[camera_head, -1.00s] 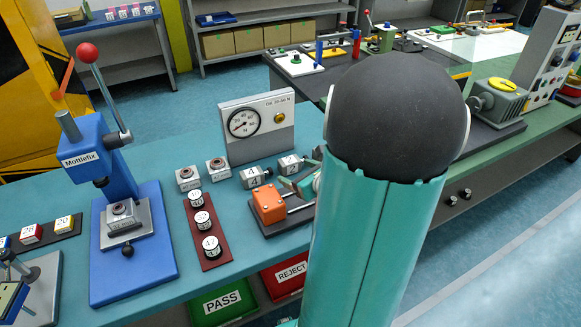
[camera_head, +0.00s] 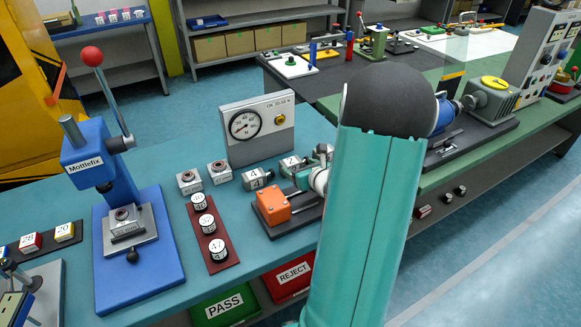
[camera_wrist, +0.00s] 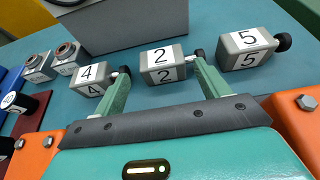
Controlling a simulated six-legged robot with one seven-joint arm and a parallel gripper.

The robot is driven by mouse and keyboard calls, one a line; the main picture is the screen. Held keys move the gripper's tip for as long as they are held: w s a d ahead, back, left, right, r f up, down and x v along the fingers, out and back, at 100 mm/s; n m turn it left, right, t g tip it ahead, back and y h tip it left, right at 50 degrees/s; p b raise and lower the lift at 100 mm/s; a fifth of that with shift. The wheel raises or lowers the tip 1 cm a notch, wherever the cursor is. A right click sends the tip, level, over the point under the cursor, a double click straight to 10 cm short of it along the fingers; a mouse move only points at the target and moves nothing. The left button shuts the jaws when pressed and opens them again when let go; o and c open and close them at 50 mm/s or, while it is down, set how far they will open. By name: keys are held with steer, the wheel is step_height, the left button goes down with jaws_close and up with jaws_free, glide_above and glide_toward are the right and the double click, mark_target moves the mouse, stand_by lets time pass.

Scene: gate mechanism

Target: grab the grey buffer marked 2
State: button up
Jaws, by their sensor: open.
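The grey buffer marked 2 (camera_wrist: 160,66) lies on the teal bench, with its label toward me and a dark round knob at its right. It also shows in the head view (camera_head: 291,163), just left of my arm. My gripper (camera_wrist: 162,70) is open and empty. In the wrist view its two green fingers reach toward the buffer, one tip at each side of it; I cannot tell if they touch. The buffer marked 4 (camera_wrist: 90,80) sits left of the left finger, and the buffer marked 5 (camera_wrist: 248,50) sits right of the right finger.
An orange block fixture (camera_head: 272,205) stands in front of the buffers. A gauge box (camera_head: 257,128) stands behind them. A red strip with round weights (camera_head: 214,249) and a blue lever press (camera_head: 133,240) are to the left. My arm hides part of the bench.

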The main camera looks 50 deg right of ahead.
mark_target(290, 161)
steer(key=x, duration=0.4)
steer(key=shift+w+d, duration=0.15)
steer(key=shift+w, duration=0.15)
steer(key=shift+c, duration=0.2)
steer(key=c, duration=0.9)
